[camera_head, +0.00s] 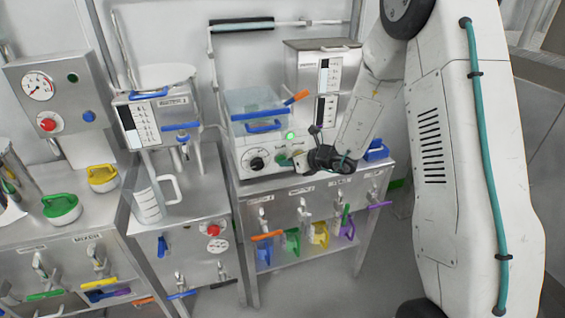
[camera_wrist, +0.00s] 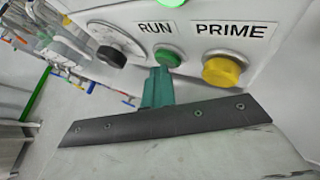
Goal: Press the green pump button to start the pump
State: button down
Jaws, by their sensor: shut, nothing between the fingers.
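The green pump button (camera_wrist: 167,57) sits below the RUN label on the white pump front in the wrist view. In the head view the pump box (camera_head: 245,178) stands on the bench, and my gripper (camera_head: 295,158) is at its front. My gripper's teal fingers (camera_wrist: 158,86) are closed together and empty. Their tips are right at the lower edge of the green button and overlap it in the picture; I cannot tell whether they touch or push it. A green lamp (camera_wrist: 172,2) above the button is bright, and it also glows in the head view (camera_head: 290,135).
A yellow PRIME button (camera_wrist: 221,71) is close to the right of the green one. A black knob (camera_wrist: 111,56) is to the left. A clear blue-rimmed container (camera_head: 252,103) stands on the pump. A blue item (camera_head: 376,150) lies right of my wrist.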

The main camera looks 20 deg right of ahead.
jog(key=shift+w+r, duration=0.2)
jog(key=shift+w, duration=0.15)
jog(key=shift+s, duration=0.15)
dwell(0.3)
jog(key=s, duration=0.6)
jog(key=shift+s, duration=0.15)
